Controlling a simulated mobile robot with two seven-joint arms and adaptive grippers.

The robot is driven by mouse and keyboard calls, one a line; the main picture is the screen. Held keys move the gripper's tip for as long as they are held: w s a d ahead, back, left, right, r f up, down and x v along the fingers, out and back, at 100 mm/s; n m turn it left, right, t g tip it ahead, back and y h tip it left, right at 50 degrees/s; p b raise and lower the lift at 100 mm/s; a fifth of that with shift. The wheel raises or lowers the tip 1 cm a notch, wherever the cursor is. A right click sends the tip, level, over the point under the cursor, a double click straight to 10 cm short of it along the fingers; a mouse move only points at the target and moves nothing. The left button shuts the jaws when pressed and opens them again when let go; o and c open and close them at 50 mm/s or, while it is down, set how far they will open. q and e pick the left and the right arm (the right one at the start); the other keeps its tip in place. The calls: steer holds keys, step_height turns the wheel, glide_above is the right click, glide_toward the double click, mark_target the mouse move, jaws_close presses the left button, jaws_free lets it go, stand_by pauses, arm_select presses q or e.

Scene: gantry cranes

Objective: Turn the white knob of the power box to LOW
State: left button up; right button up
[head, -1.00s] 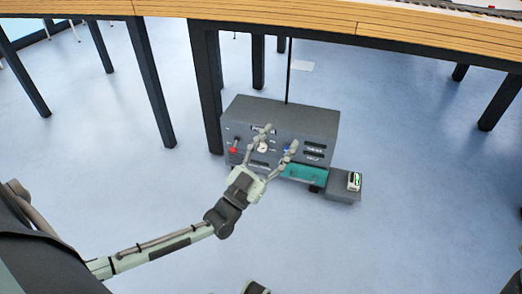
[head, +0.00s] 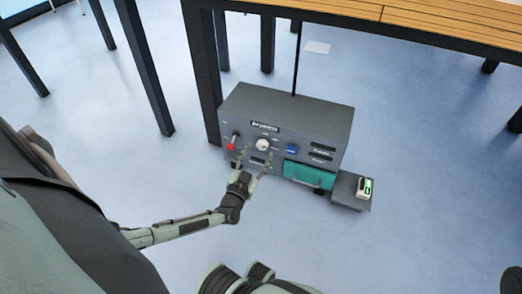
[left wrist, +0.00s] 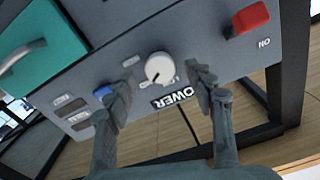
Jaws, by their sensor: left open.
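The dark grey power box (head: 290,105) stands on the floor under the table edge. Its white knob (head: 262,144) is on the front panel; in the left wrist view the knob (left wrist: 160,68) appears between my fingers, near the POWER label (left wrist: 172,98). The knob's pointer mark is too small to match to a setting. My left gripper (head: 256,158) is open and empty, in front of the panel and just below the knob in the head view. Its fingers lie either side of the knob in the wrist view, with visible gaps. My right gripper is not in view.
A red switch (head: 232,146) is left of the knob and a blue knob (head: 292,149) is right of it. A teal drawer (head: 309,175) with a handle is at lower right. A small device (head: 365,188) sits beside the box. A table leg (head: 202,75) stands close behind.

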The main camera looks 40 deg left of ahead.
mark_target(263, 144)
arm_select(q)
steer(key=shift+b+x, duration=0.3)
steer(key=shift+x, duration=1.1)
steer(key=c, duration=1.2)
